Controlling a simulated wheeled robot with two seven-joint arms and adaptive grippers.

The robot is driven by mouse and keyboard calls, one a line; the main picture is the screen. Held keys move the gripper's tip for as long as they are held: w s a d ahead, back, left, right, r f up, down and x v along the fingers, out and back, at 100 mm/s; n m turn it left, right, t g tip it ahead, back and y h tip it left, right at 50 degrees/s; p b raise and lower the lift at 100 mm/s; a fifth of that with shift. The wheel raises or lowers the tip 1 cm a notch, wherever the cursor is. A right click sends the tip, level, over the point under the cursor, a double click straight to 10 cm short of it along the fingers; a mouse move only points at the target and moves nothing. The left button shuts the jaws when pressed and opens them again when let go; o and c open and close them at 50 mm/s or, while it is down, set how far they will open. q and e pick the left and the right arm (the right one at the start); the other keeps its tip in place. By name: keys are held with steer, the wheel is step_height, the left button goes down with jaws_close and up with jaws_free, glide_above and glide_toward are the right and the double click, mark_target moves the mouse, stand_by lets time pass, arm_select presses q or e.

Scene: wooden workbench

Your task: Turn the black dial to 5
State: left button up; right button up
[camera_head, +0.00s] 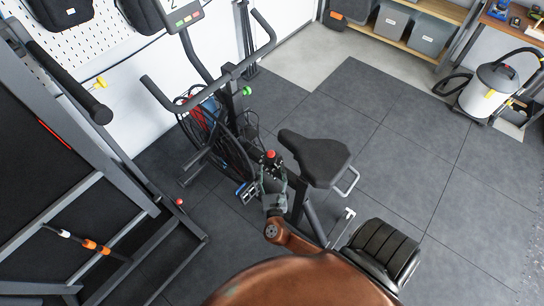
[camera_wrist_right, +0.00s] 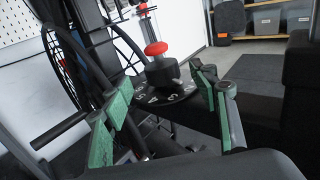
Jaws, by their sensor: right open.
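The black dial (camera_wrist_right: 162,74) sits on a round black plate with white numerals (camera_wrist_right: 172,97), on the exercise bike's frame. A red knob (camera_wrist_right: 155,49) shows just above and behind it, and also in the head view (camera_head: 270,154). I cannot tell which numeral the dial points to. My right gripper (camera_wrist_right: 160,88) is open, its green-padded fingers on either side of the dial's line of sight, apart from it and nearer the camera. In the head view my right gripper (camera_head: 272,180) is just below the red knob, and the dial is hard to make out. My left gripper is not in view.
The bike's saddle (camera_head: 314,157) is close on the right of the gripper. The handlebar (camera_head: 227,75) and a console with a screen (camera_head: 182,14) are farther off. Dark floor mats (camera_head: 400,140) are clear at right.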

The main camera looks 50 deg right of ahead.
mark_target(271, 162)
steer(key=b+x, duration=0.1)
steer(key=x, duration=0.5)
steer(key=shift+w+d+f, duration=0.1)
steer(key=shift+w+d, duration=0.35)
steer(key=shift+w, duration=0.05)
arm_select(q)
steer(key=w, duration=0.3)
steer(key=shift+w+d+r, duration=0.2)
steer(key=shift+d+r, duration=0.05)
arm_select(e)
steer(key=shift+c, duration=0.6)
steer(key=c, duration=1)
steer(key=shift+c, duration=0.2)
